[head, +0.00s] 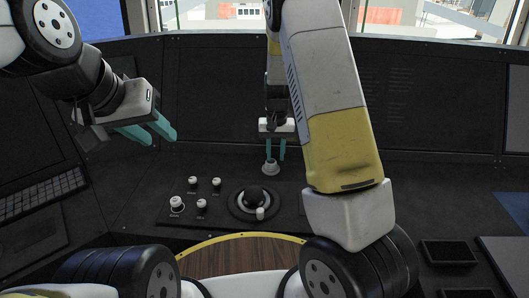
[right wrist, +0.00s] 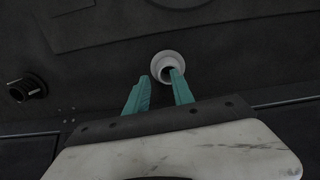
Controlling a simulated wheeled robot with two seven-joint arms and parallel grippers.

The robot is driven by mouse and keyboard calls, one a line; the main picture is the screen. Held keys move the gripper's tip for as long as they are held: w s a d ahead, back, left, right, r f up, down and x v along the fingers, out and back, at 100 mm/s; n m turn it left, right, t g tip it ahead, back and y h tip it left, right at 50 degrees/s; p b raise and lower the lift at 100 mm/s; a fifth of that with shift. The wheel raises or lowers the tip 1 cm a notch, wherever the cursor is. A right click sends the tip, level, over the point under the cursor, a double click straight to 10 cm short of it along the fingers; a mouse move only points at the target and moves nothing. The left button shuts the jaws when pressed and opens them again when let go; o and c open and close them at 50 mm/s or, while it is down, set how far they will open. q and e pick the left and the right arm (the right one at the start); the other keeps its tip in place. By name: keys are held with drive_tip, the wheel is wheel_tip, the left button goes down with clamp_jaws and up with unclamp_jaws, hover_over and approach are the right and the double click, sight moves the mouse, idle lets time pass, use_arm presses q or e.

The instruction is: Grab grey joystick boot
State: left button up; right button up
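The grey joystick boot (head: 271,169), a small pale flared ring, sits on the dark console in the head view, behind the black ball control. In the right wrist view the boot (right wrist: 160,61) shows a round rim with a dark opening. My right gripper (head: 275,156) points down just above the boot, with its teal fingers apart. In the right wrist view this gripper (right wrist: 158,77) has the boot near its fingertips, off toward the right finger, which overlaps the rim. Contact cannot be told. My left gripper (head: 161,138) is open and empty above the left side of the console.
A black ball control (head: 252,198) in a round base stands in front of the boot. Several pale knobs (head: 176,204) stand to its left. A keyboard (head: 42,195) lies at the far left. Dark screens (head: 215,100) rise behind the console.

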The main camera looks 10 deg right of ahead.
sight(271, 165)
wheel_tip(271, 165, down, 4)
drive_tip(key=shift+w+d+f, duration=0.1)
clamp_jaws()
idle(1.5)
